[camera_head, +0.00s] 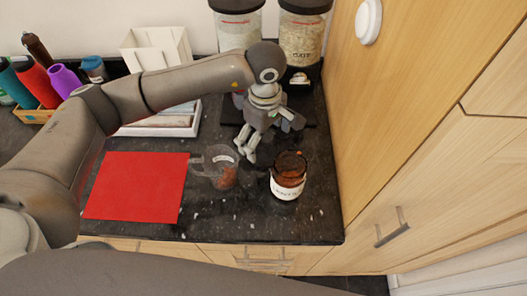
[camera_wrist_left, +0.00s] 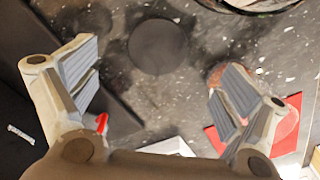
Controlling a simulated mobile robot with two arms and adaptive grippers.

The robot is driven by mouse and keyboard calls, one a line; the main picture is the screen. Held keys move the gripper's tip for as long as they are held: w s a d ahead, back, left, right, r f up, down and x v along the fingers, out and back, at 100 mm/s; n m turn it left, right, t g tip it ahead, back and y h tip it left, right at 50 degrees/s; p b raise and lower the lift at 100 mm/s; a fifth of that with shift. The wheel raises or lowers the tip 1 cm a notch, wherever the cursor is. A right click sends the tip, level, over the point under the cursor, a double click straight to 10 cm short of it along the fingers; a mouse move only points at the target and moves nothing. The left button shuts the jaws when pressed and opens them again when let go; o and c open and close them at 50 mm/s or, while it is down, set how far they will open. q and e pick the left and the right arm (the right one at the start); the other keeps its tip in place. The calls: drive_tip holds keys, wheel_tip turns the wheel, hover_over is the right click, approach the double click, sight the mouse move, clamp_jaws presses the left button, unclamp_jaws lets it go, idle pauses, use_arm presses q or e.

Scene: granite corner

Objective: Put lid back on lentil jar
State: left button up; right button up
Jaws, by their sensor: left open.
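The lentil jar (camera_head: 288,187), brown-red glass with a white label, stands upright on the counter at the right, and its top looks open. My left gripper (camera_head: 268,134) is open and empty, pointing down just behind the jar and to its left. In the left wrist view, a flat dark disc (camera_wrist_left: 158,46), which looks like the lid, lies on the counter between the open fingers of the left gripper (camera_wrist_left: 160,82), apart from both. In the head view I cannot make out the disc. My right gripper is not in view.
A clear measuring cup (camera_head: 221,172) with reddish contents stands left of the jar. A red mat (camera_head: 137,187) lies further left. Large canisters (camera_head: 303,38) stand at the back, and a wooden cabinet (camera_head: 400,140) closes the right side. Bare counter (camera_head: 250,222) lies in front.

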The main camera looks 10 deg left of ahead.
sight(264, 155)
use_arm(q)
drive_tip(key=shift+s+f, duration=0.1)
drive_tip(key=shift+f, duration=0.65)
drive_tip(key=shift+f+p, duration=0.3)
drive_tip(key=shift+p, duration=0.2)
drive_tip(key=f+p, duration=0.2)
drive_tip(key=f, duration=0.2)
drive_tip(key=shift+w, duration=0.2)
drive_tip(key=shift+f, duration=0.3)
drive_tip(key=c, duration=0.8)
